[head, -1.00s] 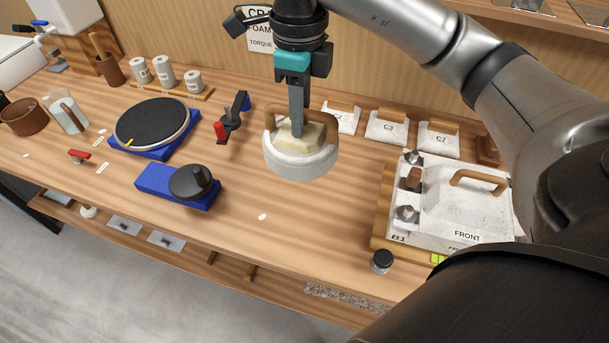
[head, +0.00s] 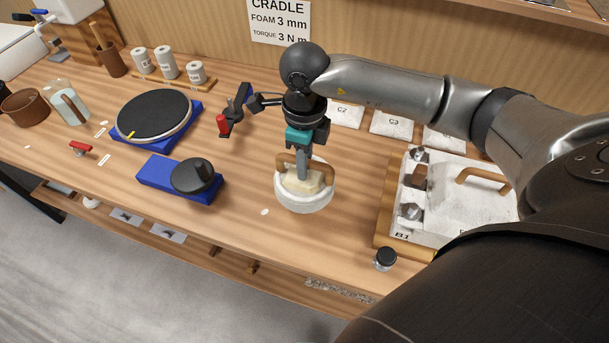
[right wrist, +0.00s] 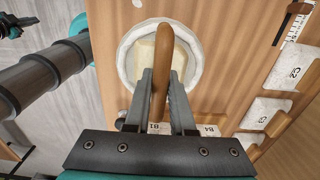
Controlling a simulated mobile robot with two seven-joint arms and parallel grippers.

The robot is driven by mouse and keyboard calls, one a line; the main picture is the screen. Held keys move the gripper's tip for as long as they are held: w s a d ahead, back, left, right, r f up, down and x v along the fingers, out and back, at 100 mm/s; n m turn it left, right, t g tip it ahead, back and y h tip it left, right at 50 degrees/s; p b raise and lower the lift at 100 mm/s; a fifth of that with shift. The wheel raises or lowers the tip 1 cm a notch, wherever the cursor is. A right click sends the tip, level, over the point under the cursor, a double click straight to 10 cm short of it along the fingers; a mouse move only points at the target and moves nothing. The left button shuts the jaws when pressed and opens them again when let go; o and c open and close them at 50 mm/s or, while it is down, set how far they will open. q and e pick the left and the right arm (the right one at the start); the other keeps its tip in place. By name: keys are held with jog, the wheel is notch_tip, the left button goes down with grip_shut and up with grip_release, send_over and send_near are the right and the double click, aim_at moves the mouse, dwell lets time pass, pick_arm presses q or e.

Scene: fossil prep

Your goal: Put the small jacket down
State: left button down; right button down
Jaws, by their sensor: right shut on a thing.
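The small jacket (head: 304,198) is a round white plaster piece with a pale block on top and a brown arched handle (head: 281,161). My right gripper (head: 303,174) is shut on that handle from above. In the right wrist view, the handle (right wrist: 163,60) lies between the two fingers (right wrist: 160,95), with the white round jacket (right wrist: 128,62) beyond it. The jacket is upright over the middle of the bench (head: 250,235). Its underside is hidden, so I cannot tell whether it touches the wood.
Left of the jacket are a blue base with a black knob (head: 193,175) and a black turntable (head: 153,114). On the right, a large white jacket (head: 455,205) rests on a wooden frame. A small black-capped jar (head: 385,258) stands before it. White labelled blocks (head: 390,123) line the back.

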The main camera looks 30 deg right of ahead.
jog(key=shift+w+f, duration=0.1)
jog(key=shift+f, duration=0.3)
notch_tip(320, 180, down, 4)
jog(key=shift+r, duration=0.1)
jog(key=shift+f, duration=0.2)
jog(key=c, duration=1.2)
grip_release()
jog(key=shift+f, duration=0.15)
jog(key=o, duration=0.4)
jog(key=shift+o, duration=0.2)
jog(key=shift+r, duration=0.25)
notch_tip(320, 180, up, 12)
jog(key=shift+b, duration=0.3)
